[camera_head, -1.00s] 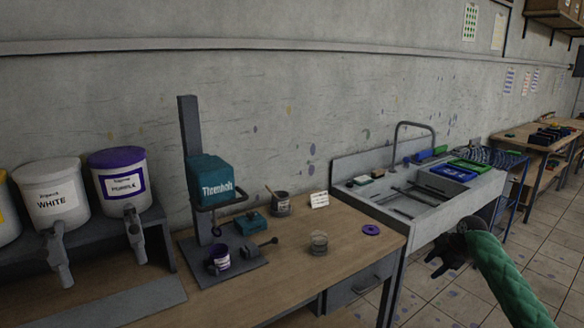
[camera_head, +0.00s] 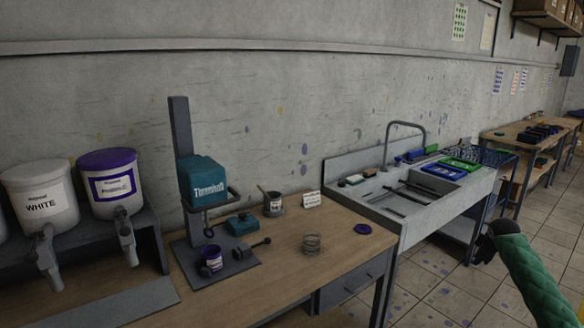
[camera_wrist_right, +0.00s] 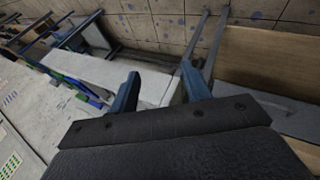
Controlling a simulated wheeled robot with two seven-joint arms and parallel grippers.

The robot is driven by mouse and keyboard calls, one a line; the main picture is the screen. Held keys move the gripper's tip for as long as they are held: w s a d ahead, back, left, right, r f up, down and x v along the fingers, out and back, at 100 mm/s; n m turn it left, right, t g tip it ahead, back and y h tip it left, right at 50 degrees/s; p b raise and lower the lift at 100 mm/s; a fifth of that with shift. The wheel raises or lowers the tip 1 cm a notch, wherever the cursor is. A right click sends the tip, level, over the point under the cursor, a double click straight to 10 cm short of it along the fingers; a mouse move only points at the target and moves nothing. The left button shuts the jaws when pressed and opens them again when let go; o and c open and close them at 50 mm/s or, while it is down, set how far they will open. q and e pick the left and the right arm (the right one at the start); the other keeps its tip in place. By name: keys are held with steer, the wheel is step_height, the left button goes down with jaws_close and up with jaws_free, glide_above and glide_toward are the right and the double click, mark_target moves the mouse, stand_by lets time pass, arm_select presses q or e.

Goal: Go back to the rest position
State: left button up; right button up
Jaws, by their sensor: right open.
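My right gripper (camera_wrist_right: 160,85) shows in the right wrist view with its two blue-grey fingers apart and nothing between them. In the head view my right arm in its green sleeve comes in at the lower right, and its dark gripper (camera_head: 484,254) is over the tiled floor, right of the sink and clear of the bench. My left gripper is not in either view.
White (camera_head: 40,200) and purple (camera_head: 112,186) paint tubs stand left. The sink (camera_head: 415,215) adjoins the bench.

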steer(key=w+d+r+m+t+h, duration=0.2)
steer(key=d+r+m+h, duration=0.35)
steer(key=d+m, duration=0.2)
steer(key=s+a+f+g+y, duration=0.1)
steer(key=s+a+f, duration=0.3)
steer(key=a+f, duration=0.6)
steer(key=s+a+f+y, duration=0.1)
steer(key=s+a+f, duration=0.3)
steer(key=f, duration=1)
steer(key=s+a+f+n+g+y, duration=0.2)
steer(key=s+a+f, duration=1.1)
steer(key=a+f, duration=0.3)
steer(key=s+a+f+g+y, duration=0.1)
steer(key=s+a+f, duration=0.55)
steer(key=s, duration=0.25)
steer(key=s+a+f+g+y, duration=0.1)
steer(key=s+a+f, duration=0.5)
steer(key=s+f, duration=0.15)
steer(key=s+a+f, duration=0.1)
steer(key=s+a, duration=0.4)
steer(key=s, duration=0.3)
steer(key=s+a+f+g+y, duration=0.1)
steer(key=s+a+f, duration=0.1)
steer(key=s+a, duration=0.3)
steer(key=s+a+f+g+y, duration=0.1)
steer(key=s+a, duration=0.4)
steer(key=s, duration=0.7)
steer(key=shift+a+f+m, duration=0.3)
steer(key=shift+f+m, duration=0.05)
steer(key=shift+f, duration=0.25)
